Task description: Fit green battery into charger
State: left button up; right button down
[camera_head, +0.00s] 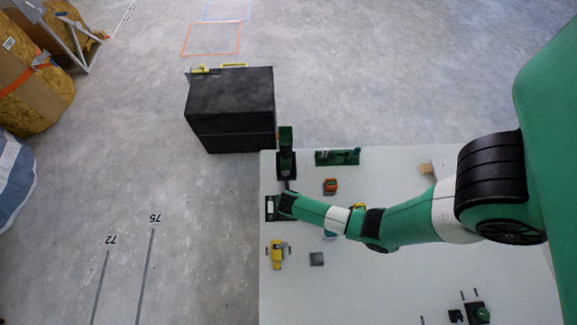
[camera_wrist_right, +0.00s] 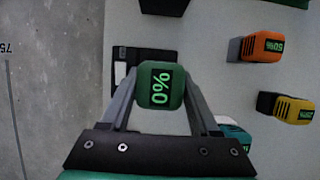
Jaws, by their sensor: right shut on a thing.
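My right gripper (camera_wrist_right: 160,100) is shut on the green battery (camera_wrist_right: 160,85), whose display reads 0%. In the wrist view the battery overlaps a black, flat unit (camera_wrist_right: 128,57) with a white part, which looks like the charger. This unit also shows in the head view (camera_head: 269,207) at the table's left edge. My right gripper (camera_head: 287,204) is just to the right of it there, its fingers mostly hidden by the arm. I cannot tell the gap between battery and charger. My left gripper is not in view.
An orange battery (camera_wrist_right: 262,46), a yellow battery (camera_wrist_right: 293,110) and a teal battery (camera_wrist_right: 234,135) lie right of the gripper. A dark green upright object (camera_head: 287,142) stands behind it; a yellow tool (camera_head: 277,253) lies in front. A black box (camera_head: 230,100) stands beyond the white table (camera_head: 400,285).

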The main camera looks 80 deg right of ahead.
jog(key=shift+f, duration=0.55)
dwell(0.8)
jog(key=shift+f, duration=0.15)
jog(key=shift+f+b, duration=0.45)
jog(key=shift+f, duration=0.3)
jog(key=shift+f, duration=0.2)
jog(key=shift+f+b, duration=0.6)
jog(key=shift+f, duration=0.1)
dwell(0.4)
dwell(0.4)
jog(key=shift+c, duration=0.2)
grip_release()
